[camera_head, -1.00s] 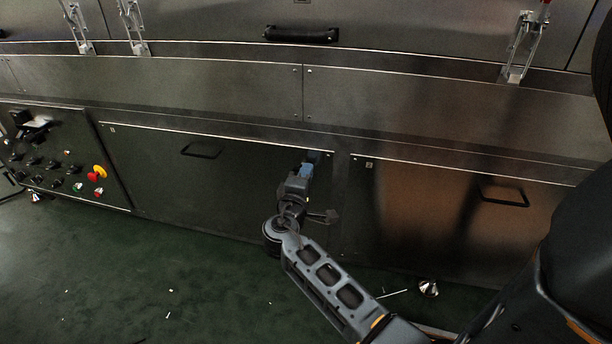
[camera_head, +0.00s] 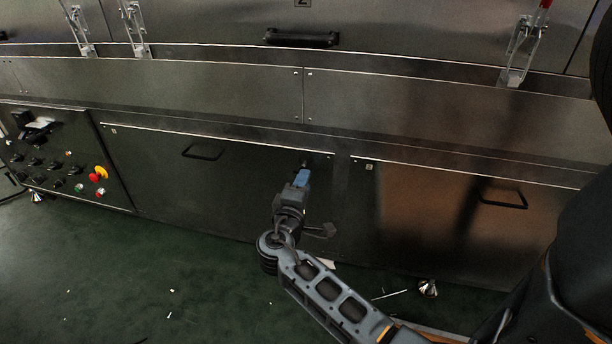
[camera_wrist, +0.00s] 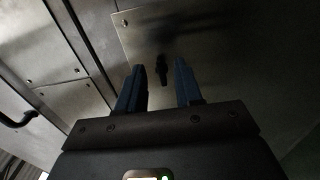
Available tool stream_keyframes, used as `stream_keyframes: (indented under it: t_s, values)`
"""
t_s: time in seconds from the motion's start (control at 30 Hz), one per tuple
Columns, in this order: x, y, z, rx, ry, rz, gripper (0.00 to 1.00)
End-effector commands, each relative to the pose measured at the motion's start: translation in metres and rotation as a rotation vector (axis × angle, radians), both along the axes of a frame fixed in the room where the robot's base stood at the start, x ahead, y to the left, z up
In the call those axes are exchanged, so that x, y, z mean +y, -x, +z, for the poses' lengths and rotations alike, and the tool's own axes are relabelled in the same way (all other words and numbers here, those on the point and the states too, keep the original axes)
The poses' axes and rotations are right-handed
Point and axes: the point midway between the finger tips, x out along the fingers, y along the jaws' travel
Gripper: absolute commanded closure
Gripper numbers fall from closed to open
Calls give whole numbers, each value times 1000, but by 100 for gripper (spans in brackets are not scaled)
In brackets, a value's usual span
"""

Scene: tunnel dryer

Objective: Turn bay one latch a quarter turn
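A small dark latch (camera_wrist: 162,68) stands out from the bare metal panel in the wrist view. Its narrow handle runs roughly up and down in that picture. My gripper (camera_wrist: 157,70) is open, with one blue finger on each side of the latch and clear gaps to both. The fingertips appear short of the panel and not touching the latch. In the head view my gripper (camera_head: 302,178) is at the upper right of the left lower panel (camera_head: 220,185), and the latch (camera_head: 304,163) shows only as a small dark spot just beyond the fingertips.
A control panel (camera_head: 55,160) with knobs and a red button is at the left. Panel handles (camera_head: 203,151) and (camera_head: 503,197) stick out on both lower panels. Toggle clamps (camera_head: 522,48) and a black handle (camera_head: 301,37) are above. The green floor (camera_head: 180,280) has small scraps.

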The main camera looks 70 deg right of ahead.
Motion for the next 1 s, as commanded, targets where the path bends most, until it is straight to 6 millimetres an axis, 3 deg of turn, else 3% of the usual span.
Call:
stream_keyframes:
  t_s: [0.1,0.3,1.0]
  values:
    - [21,1,2,2,0,3,65]
    - [41,3,1,1,0,0,65]
    - [45,4,-1,0,-4,4,65]
